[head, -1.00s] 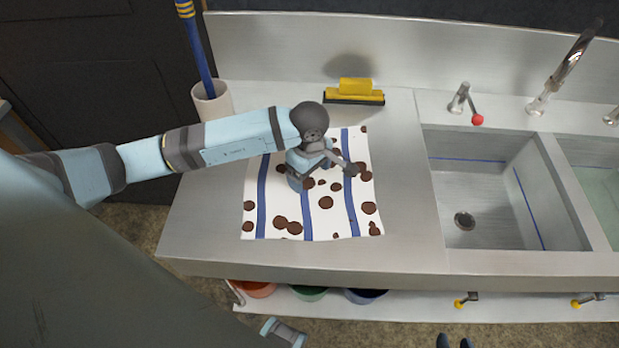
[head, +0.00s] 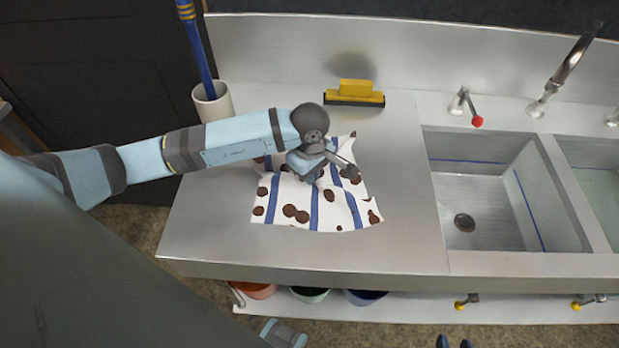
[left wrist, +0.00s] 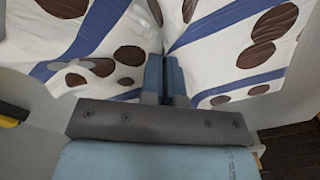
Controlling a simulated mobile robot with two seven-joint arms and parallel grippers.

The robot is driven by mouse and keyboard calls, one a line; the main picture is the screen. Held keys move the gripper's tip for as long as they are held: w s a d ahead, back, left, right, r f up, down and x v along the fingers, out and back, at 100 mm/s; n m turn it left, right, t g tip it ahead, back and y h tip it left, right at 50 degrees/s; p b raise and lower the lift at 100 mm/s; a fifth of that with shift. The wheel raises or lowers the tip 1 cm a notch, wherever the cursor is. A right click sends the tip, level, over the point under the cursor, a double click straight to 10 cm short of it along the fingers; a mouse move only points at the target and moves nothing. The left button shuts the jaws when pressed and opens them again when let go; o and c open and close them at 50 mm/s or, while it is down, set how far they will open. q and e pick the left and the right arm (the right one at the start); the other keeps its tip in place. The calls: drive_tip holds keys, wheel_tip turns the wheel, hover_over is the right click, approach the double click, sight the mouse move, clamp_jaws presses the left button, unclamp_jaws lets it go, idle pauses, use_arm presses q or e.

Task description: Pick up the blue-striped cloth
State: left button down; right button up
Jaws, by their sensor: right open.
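The blue-striped cloth (head: 333,218), white with blue stripes and brown blotches, is on the left part of the steel counter. My left gripper (head: 316,178) is over its middle, pointing down. In the left wrist view, its fingers (left wrist: 165,80) are close together with a fold of the cloth (left wrist: 215,60) pinched between them. The cloth gathers into creases towards the fingers, and its front part still appears to lie on the counter. The gripper and forearm hide part of the cloth.
A yellow and black squeegee (head: 355,94) lies behind the cloth. A white cup (head: 212,103) with a blue-handled tool stands at the back left. Sink basins (head: 500,190) and taps are on the right. Several coloured buckets (head: 308,294) sit below. The counter front is clear.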

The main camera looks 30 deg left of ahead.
use_arm(q)
wheel_tip(320, 180, up, 12)
drive_tip(key=p, duration=0.5)
wheel_tip(320, 180, up, 18)
drive_tip(key=p, duration=0.6)
drive_tip(key=shift+f, duration=0.1)
